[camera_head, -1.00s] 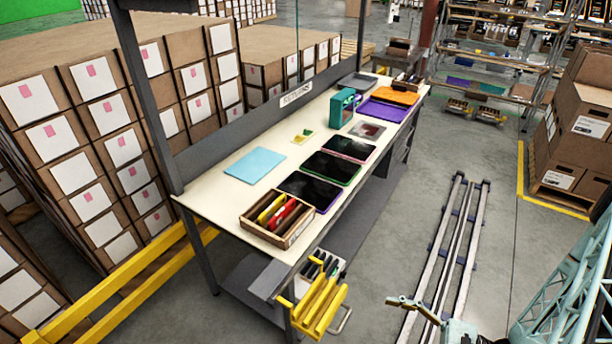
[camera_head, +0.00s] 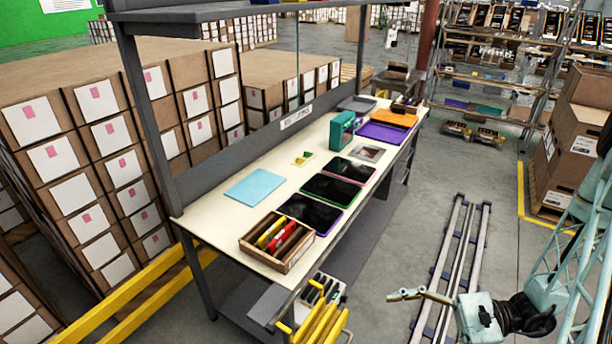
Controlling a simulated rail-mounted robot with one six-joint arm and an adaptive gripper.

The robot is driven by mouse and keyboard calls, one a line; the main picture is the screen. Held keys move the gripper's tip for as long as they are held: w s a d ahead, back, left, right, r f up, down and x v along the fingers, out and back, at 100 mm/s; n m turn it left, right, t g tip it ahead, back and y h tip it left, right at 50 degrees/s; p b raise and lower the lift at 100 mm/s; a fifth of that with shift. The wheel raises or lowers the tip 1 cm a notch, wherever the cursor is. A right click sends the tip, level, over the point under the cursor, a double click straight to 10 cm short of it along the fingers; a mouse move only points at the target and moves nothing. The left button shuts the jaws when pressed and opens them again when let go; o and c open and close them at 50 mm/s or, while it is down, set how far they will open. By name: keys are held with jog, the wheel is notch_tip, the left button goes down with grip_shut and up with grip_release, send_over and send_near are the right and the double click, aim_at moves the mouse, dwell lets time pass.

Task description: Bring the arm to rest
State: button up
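My arm shows at the lower right, with its pale teal lattice link and a teal joint housing beside a black joint. A thin teal and tan part that looks like my gripper (camera_head: 418,294) points left from the housing, over the grey floor near the rails. It is apart from the workbench (camera_head: 213,216) and I see nothing held in it. Its fingers are too small to tell whether they are open or shut.
The bench holds a wooden box (camera_head: 277,242) of coloured items, dark tablets (camera_head: 310,212), a blue sheet (camera_head: 254,186) and a teal box (camera_head: 342,131). Floor rails (camera_head: 452,265) run beside it. Yellow bars (camera_head: 318,325) stand at its near end. Stacked cartons (camera_head: 571,150) are at right.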

jog(key=shift+s+a+r+n+g+h+b, duration=0.15)
jog(key=shift+s+a+r+n+g+h, duration=0.95)
jog(key=shift+r, duration=3.5)
jog(key=shift+s+a+r+n+g+h+b, duration=0.2)
jog(key=shift+s+r+n+h, duration=1.75)
jog(key=shift+r, duration=2.65)
jog(key=shift+s+a+r+n+g+h+b, duration=0.15)
jog(key=shift+s+a+r+n+g+h, duration=0.5)
jog(key=shift+r+n+h, duration=2.8)
jog(key=s+r+n+t+h, duration=0.1)
jog(key=s+r+t, duration=0.2)
jog(key=s+r, duration=0.2)
jog(key=s+d+r+n+t+h, duration=0.1)
jog(key=s+r+t, duration=0.2)
jog(key=r, duration=0.9)
jog(key=shift+s+d+t+h+b, duration=0.15)
jog(key=shift+s+t+h+b, duration=0.25)
jog(key=shift+s, duration=0.5)
